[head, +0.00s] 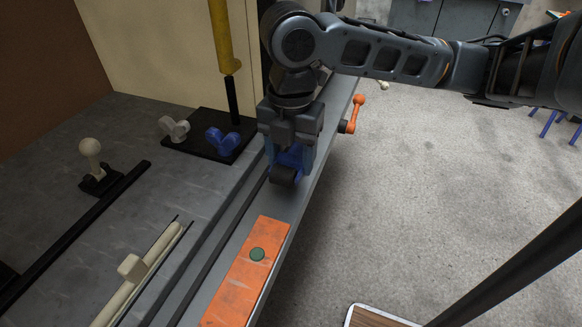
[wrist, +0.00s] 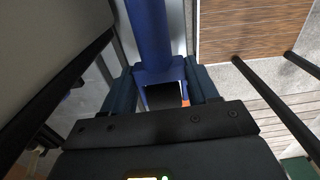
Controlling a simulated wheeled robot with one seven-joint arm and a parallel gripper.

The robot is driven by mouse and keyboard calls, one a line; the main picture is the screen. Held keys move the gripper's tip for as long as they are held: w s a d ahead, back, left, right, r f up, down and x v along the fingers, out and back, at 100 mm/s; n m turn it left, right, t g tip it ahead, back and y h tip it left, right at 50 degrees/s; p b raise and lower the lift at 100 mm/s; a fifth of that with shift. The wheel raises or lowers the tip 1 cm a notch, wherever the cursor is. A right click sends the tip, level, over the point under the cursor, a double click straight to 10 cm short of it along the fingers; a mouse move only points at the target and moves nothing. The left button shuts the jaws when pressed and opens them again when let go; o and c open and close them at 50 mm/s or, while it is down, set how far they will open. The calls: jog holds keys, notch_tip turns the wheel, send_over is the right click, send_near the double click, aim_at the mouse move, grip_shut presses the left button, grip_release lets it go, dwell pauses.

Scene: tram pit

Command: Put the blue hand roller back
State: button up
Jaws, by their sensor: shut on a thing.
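The blue hand roller (head: 290,157) is between the fingers of my gripper (head: 289,148) in the head view, with its dark roller end (head: 284,177) below the fingers. My gripper points down and is shut on the roller. It is over the grey ledge (head: 240,214) along the bench edge; I cannot tell whether the roller touches the ledge. In the wrist view the blue handle (wrist: 150,35) stands between the two fingers (wrist: 162,86). Much of the roller is hidden by my fingers and wrist.
An orange plate with a green button (head: 257,254) lies on the ledge nearer me. Behind are blue (head: 222,140) and pale (head: 173,128) wing knobs and a yellow lever (head: 222,40). An orange crank (head: 354,110) sticks out right. The floor (head: 450,190) there is largely clear.

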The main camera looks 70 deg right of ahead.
aim_at(295, 157)
jog(key=shift+f, duration=1.8)
jog(key=o, duration=1.1)
jog(key=shift+o, duration=0.2)
jog(key=shift+f, duration=0.15)
jog(key=r, duration=0.7)
jog(key=shift+s+d+r, duration=0.15)
jog(key=shift+d+r, duration=0.2)
jog(key=shift+d, duration=0.05)
